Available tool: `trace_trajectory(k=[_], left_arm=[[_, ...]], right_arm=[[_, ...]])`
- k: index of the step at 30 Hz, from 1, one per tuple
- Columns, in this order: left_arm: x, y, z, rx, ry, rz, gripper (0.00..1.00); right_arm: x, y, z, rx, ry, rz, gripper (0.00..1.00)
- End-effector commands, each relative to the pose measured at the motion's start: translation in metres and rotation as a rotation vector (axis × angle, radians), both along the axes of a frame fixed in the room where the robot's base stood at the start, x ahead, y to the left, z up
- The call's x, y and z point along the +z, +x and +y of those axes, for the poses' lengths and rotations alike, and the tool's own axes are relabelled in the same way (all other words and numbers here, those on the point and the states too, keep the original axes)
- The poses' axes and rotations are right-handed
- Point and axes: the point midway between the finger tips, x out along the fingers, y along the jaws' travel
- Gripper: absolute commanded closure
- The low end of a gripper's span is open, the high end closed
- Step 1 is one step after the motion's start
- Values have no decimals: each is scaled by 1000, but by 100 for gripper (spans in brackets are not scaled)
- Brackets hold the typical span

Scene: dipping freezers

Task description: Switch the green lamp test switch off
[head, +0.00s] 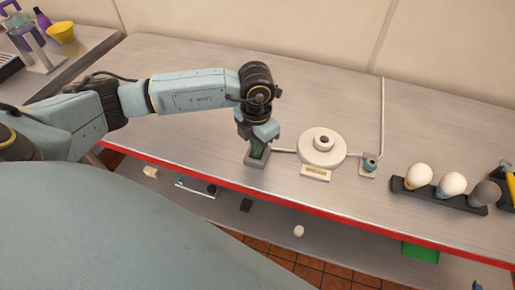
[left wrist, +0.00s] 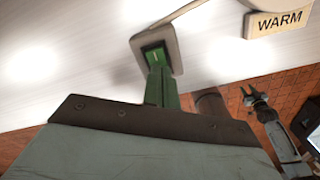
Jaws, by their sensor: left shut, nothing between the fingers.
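The green switch (left wrist: 153,55) is a rocker in a pale square housing in the left wrist view. In the head view its housing (head: 257,159) sits near the bench's front edge, left of the round white lamp base (head: 323,147). My left gripper (head: 260,144) points down right over this switch. It is shut and empty, with its fingertips (left wrist: 157,72) at or just above the rocker. I cannot tell whether they touch, nor which way the rocker is tipped. The gripper hides much of the switch in the head view. My right gripper (left wrist: 255,97) shows small in the left wrist view.
A label (left wrist: 277,22) reading WARM stands before the lamp base. A second small switch with a teal part (head: 370,164) stands right of it. A dark rack (head: 438,196) holds several bulbs. Cables run along the bench. The bench behind the lamp base is clear.

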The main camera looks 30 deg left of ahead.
Motion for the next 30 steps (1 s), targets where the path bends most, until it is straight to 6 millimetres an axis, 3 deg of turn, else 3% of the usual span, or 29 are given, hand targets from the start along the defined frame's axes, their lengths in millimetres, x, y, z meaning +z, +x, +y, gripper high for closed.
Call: trace_trajectory(k=[21,30], left_arm=[[61,1,0,1,0,-2,100],[64,1,0,1,0,-2,100]], right_arm=[[41,0,0,0,0,0,64],[42,0,0,0,0,0,64]])
